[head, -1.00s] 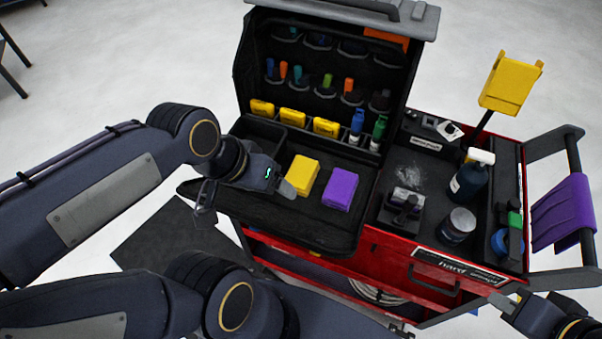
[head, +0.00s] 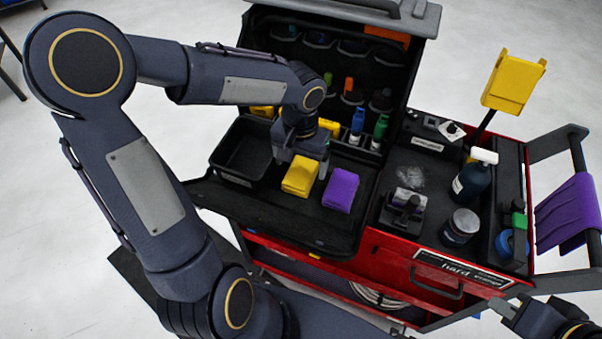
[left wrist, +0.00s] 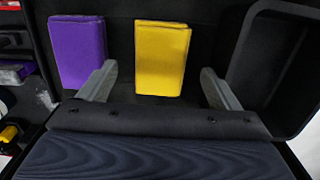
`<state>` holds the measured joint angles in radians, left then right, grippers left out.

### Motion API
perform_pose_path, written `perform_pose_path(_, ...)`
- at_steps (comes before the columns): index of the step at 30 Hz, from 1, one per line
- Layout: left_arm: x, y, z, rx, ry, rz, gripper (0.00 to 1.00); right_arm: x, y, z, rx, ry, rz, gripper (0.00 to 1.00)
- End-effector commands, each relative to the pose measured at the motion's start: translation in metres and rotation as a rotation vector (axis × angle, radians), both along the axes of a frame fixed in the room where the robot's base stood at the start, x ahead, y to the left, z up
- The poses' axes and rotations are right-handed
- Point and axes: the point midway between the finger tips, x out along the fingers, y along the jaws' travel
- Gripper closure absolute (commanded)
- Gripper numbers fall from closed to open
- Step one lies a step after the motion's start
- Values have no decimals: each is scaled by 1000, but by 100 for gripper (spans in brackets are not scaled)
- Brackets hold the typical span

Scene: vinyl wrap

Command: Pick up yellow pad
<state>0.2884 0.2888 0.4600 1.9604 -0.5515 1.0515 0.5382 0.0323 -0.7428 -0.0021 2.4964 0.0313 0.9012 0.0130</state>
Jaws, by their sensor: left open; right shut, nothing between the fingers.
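The yellow pad (head: 300,176) lies in the black open case on the cart, beside the purple pad (head: 341,190). My left gripper (head: 302,163) is above and at the far side of the yellow pad, pointing down. In the left wrist view its open fingers (left wrist: 157,88) straddle the line of the yellow pad (left wrist: 162,58), with the left finger near the gap by the purple pad (left wrist: 78,52). I cannot tell whether the fingers touch it. My right gripper (head: 508,309) is at the lower right, only partly in view, away from the pads.
A black bin (head: 241,152) sits left of the yellow pad. The case's upright lid (head: 262,75) with tools stands behind. To the right, the red cart (head: 400,254) holds a spray bottle (head: 473,177) and a jar (head: 461,226). A purple cloth (head: 568,212) hangs far right.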

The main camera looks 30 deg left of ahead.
Motion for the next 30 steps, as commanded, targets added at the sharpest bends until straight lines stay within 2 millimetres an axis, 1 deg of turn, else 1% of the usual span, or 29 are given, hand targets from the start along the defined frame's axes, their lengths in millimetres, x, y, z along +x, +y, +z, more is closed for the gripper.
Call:
perform_pose_path(1, 0, 0, -9, 0, 6, -1, 15, 0, 0, 1, 0, 0, 0, 100)
perform_pose_path(3, 1, -1, -20, 0, 5, -2, 15, 0, 0, 0, 0, 0, 0, 100)
perform_pose_path(6, 1, 0, -30, 0, 2, -1, 15, 0, 0, 0, 0, 0, 0, 100)
perform_pose_path(9, 2, 0, -33, 0, -1, 0, 15, 0, 0, 0, 0, 0, 0, 100)
perform_pose_path(14, 2, 0, -33, 0, -1, 0, 15, 0, 0, 0, 0, 0, 0, 100)
perform_pose_path(15, 2, 0, -33, 0, -1, 0, 17, 0, 0, 0, 0, 0, 0, 100)
perform_pose_path(24, 2, 0, -33, 0, -1, 0, 56, 0, 0, 0, 0, 0, 0, 100)
perform_pose_path(26, 2, 0, -33, 0, -1, 0, 63, 0, 0, 0, 0, 0, 0, 100)
perform_pose_path(30, 2, 0, -33, 0, -1, 0, 64, 0, 0, 0, 0, 0, 0, 100)
